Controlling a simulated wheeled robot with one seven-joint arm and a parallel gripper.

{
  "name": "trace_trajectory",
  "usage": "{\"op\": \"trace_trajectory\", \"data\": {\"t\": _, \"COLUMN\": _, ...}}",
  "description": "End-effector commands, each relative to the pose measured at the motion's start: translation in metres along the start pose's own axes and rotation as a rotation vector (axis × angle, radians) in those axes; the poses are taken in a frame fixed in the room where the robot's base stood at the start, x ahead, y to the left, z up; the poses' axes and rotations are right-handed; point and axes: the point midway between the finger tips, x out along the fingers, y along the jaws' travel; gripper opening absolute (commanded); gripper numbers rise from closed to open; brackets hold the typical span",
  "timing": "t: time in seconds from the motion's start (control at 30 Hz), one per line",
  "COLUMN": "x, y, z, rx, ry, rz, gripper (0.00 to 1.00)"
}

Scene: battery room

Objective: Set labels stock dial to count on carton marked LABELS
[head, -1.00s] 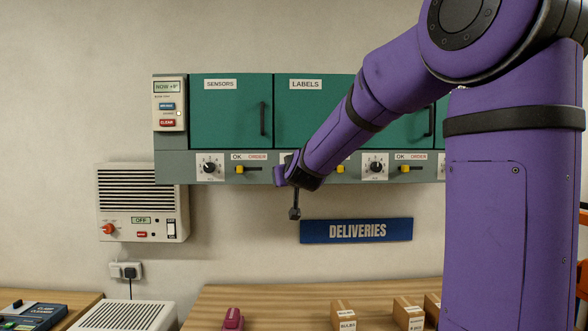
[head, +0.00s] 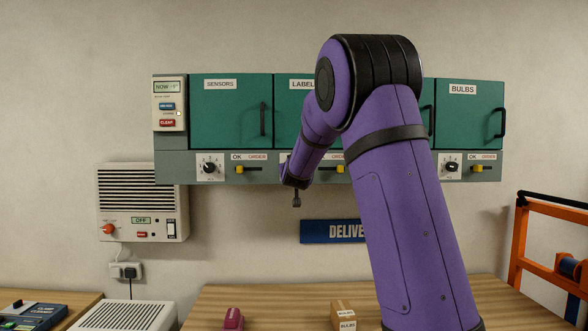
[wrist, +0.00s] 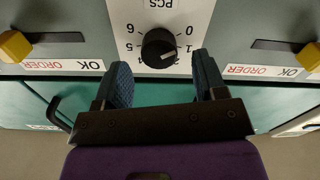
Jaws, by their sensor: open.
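The dial (wrist: 160,48) under the LABELS cabinet door (head: 294,110) is a round black knob on a white plate marked PCS. The wrist view shows the plate upside down, with the knob's white mark toward the right, near the 1 and 2. My gripper (wrist: 161,76) is open and empty, its two blue-padded fingers apart, just short of the knob and to either side of it. In the head view my gripper (head: 290,174) is at the panel below the LABELS door, and my arm hides this dial. No carton marked LABELS can be made out.
Yellow sliders (wrist: 15,46) in slots flank the dial, with OK and ORDER labels. The SENSORS dial (head: 209,167) is to the left and the BULBS dial (head: 452,167) to the right. A carton marked BULBS (head: 343,312) stands on the table; my arm hides the area right of it.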

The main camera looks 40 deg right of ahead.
Motion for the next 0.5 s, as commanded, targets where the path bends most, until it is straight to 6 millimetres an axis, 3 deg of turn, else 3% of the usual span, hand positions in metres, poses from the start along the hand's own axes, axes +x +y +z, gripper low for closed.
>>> {"op": "trace_trajectory", "data": {"t": 0.2, "x": 0.018, "y": 0.000, "z": 0.000, "rx": -0.001, "ry": 0.001, "rz": 0.000, "gripper": 0.65}}
{"op": "trace_trajectory", "data": {"t": 0.5, "x": 0.021, "y": 0.000, "z": 0.000, "rx": 0.000, "ry": 0.000, "rz": 0.000, "gripper": 0.65}}
